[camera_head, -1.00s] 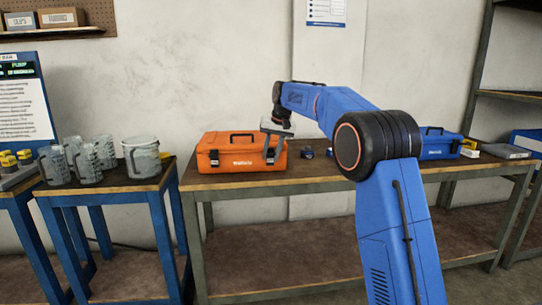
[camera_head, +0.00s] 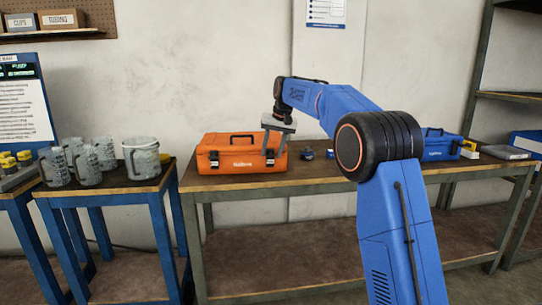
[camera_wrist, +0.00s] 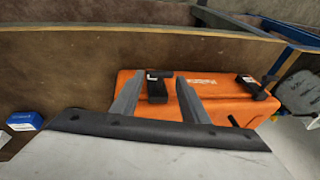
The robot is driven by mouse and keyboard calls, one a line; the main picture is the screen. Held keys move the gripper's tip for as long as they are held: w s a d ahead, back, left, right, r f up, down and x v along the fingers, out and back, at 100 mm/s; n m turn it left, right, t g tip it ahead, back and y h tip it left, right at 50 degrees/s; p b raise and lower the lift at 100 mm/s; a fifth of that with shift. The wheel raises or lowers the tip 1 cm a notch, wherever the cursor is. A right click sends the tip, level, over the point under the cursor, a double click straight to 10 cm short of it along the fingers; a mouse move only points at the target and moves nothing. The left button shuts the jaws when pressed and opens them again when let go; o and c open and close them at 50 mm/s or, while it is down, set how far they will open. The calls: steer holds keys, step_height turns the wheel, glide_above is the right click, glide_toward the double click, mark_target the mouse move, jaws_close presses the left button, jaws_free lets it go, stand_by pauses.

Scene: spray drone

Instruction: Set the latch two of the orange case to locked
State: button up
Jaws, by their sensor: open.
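The orange case (camera_head: 225,165) stands closed on the workbench, with its black handle on top and two dark latches on its front. The left latch (camera_head: 213,159) is clear of my gripper. My gripper (camera_head: 276,150) is open at the right latch (camera_head: 270,158). In the wrist view, the fingers of my gripper (camera_wrist: 160,80) lie on either side of that latch (camera_wrist: 157,90), with nothing gripped. The other latch (camera_wrist: 252,87) shows farther right on the orange case (camera_wrist: 222,98). I cannot tell if the latches are locked, or whether a finger touches one.
The workbench (camera_head: 320,178) also carries small dark blue items (camera_head: 307,154) right of the orange case and a blue case (camera_head: 440,146) behind my arm. Clear jugs (camera_head: 103,150) and a bucket (camera_head: 141,157) stand on the bench at left. The wall is close behind.

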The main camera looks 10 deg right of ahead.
steer(key=v, duration=1.5)
steer(key=shift+s+d+r, duration=0.1)
steer(key=s+d+f+h, duration=0.1)
steer(key=s+d+f, duration=0.2)
steer(key=s, duration=1.1)
steer(key=s+d+f, duration=0.2)
steer(key=s+d, duration=0.1)
steer(key=s, duration=1.1)
steer(key=s+d+f+t, duration=0.1)
steer(key=s+d+f, duration=0.1)
steer(key=s+f, duration=1)
steer(key=s+d+f+h, duration=0.1)
steer(key=s+d+f, duration=0.1)
steer(key=s+f, duration=1.1)
steer(key=s, duration=0.3)
steer(key=shift+s+f+n+t, duration=0.2)
steer(key=shift+s+n+t, duration=0.15)
steer(key=shift+n+t, duration=0.05)
steer(key=shift+d, duration=0.1)
